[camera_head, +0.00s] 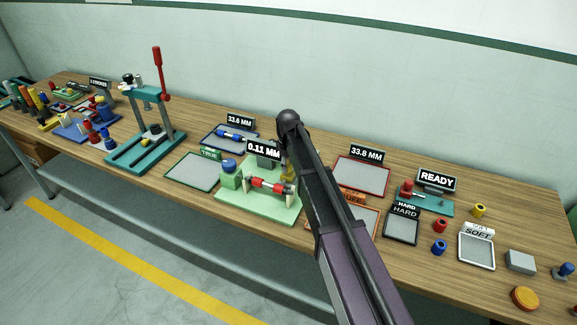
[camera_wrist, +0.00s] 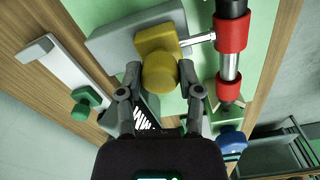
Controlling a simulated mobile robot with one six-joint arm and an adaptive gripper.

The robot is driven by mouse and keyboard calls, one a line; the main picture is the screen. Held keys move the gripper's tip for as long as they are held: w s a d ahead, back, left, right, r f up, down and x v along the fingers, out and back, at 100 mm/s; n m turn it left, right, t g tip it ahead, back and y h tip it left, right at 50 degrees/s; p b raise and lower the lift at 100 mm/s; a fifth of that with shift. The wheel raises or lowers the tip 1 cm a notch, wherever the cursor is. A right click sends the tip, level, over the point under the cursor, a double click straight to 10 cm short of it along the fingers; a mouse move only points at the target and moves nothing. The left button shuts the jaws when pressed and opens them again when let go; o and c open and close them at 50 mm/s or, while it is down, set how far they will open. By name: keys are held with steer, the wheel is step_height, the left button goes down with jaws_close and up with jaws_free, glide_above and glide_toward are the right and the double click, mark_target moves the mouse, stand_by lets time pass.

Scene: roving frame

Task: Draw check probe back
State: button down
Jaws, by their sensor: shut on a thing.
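The check probe is a yellow block with a round yellow knob (camera_wrist: 158,72) and a silver pin, seen in the wrist view. My gripper (camera_wrist: 163,88) is shut on the knob, one finger on each side. The pin's tip reaches to a red collar on a shaft (camera_wrist: 230,62); I cannot tell if they touch. In the head view the shaft with red collars (camera_head: 268,184) lies across supports on a pale green fixture (camera_head: 256,208). The fixture's display (camera_head: 263,151) reads 0.11 MM. My arm hides most of the gripper there, and a little yellow of the probe (camera_head: 290,172) shows.
A blue knob (camera_head: 229,164) stands on the fixture's left. A grey tray marked TRUE (camera_head: 190,172) is left of it; an orange-framed tray (camera_head: 366,222), partly behind my arm, is right. A teal press with a red lever (camera_head: 158,75) stands farther left.

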steer(key=w, duration=0.1)
steer(key=w+d, duration=0.1)
steer(key=w, duration=0.2)
steer(key=shift+w+d, duration=0.1)
steer(key=shift+d, duration=0.15)
steer(key=shift+c, duration=1.3)
jaws_free()
steer(key=s+d+m, duration=0.5)
steer(key=s+d, duration=0.5)
steer(key=s, duration=0.5)
steer(key=s+d+m, duration=0.6)
steer(key=s+d, duration=0.5)
steer(key=s, duration=0.4)
steer(key=shift+d, duration=0.2)
